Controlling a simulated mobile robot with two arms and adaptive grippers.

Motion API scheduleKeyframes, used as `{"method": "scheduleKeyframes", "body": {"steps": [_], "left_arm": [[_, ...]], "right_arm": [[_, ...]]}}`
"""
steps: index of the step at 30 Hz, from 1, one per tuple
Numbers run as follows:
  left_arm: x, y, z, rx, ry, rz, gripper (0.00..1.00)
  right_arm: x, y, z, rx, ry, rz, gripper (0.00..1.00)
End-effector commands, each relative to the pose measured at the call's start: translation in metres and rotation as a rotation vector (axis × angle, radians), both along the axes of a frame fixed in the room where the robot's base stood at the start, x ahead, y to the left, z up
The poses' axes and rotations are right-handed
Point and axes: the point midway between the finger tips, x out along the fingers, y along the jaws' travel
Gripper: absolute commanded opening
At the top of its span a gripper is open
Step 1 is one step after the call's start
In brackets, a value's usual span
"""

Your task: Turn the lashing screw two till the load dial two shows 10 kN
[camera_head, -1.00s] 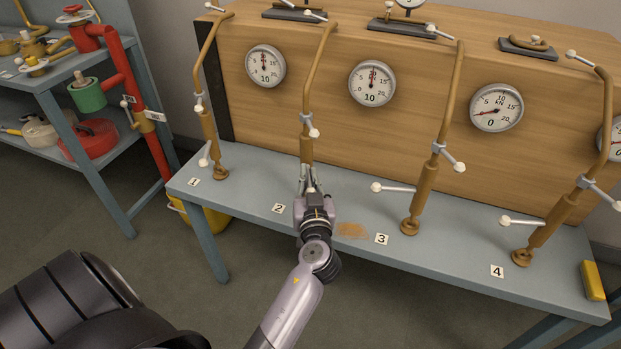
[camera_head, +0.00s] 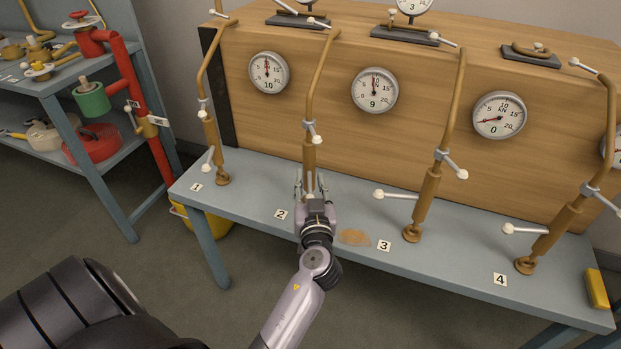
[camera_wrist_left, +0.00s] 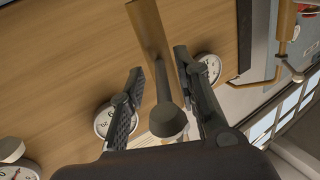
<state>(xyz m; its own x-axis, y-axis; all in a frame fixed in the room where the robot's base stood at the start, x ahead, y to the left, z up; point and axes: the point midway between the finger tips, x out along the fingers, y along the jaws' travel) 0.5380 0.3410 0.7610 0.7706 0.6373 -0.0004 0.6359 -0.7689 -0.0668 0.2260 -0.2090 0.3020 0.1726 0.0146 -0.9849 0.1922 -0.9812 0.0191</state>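Lashing screw two (camera_head: 309,152) is a brass-coloured rod standing behind the number 2 label (camera_head: 281,214), its foot hidden by my gripper. Load dial two (camera_head: 375,91) has its needle near the top and the figure 9 at the bottom. My left gripper (camera_head: 311,184) is at the low end of screw two. In the left wrist view its fingers (camera_wrist_left: 166,105) are spread, with a dark, round-ended handle (camera_wrist_left: 168,120) between them and visible gaps on both sides. My right gripper is not in view.
Screws one (camera_head: 212,145), three (camera_head: 427,195) and four (camera_head: 555,235) stand along the same grey bench (camera_head: 330,222), their white-knobbed handles sticking out. Load dial one (camera_head: 268,72) shows 10; the third dial (camera_head: 499,115) shows 0. A yellow block (camera_head: 596,288) lies at the right end.

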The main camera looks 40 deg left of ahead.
Motion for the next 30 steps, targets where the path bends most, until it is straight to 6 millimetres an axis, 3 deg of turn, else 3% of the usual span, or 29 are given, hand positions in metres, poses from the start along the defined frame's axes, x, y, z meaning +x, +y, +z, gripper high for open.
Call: {"method": "scheduleKeyframes", "body": {"steps": [16, 21, 30], "left_arm": [[0.000, 0.001, 0.088, -0.001, -0.006, 0.003, 0.30], [-0.001, 0.002, 0.099, 0.000, -0.002, 0.003, 0.30], [-0.001, 0.001, 0.099, -0.001, -0.001, 0.001, 0.26]], "right_arm": [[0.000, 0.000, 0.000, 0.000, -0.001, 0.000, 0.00], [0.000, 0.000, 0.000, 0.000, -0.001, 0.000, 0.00], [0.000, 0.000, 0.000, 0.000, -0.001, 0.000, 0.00]]}}
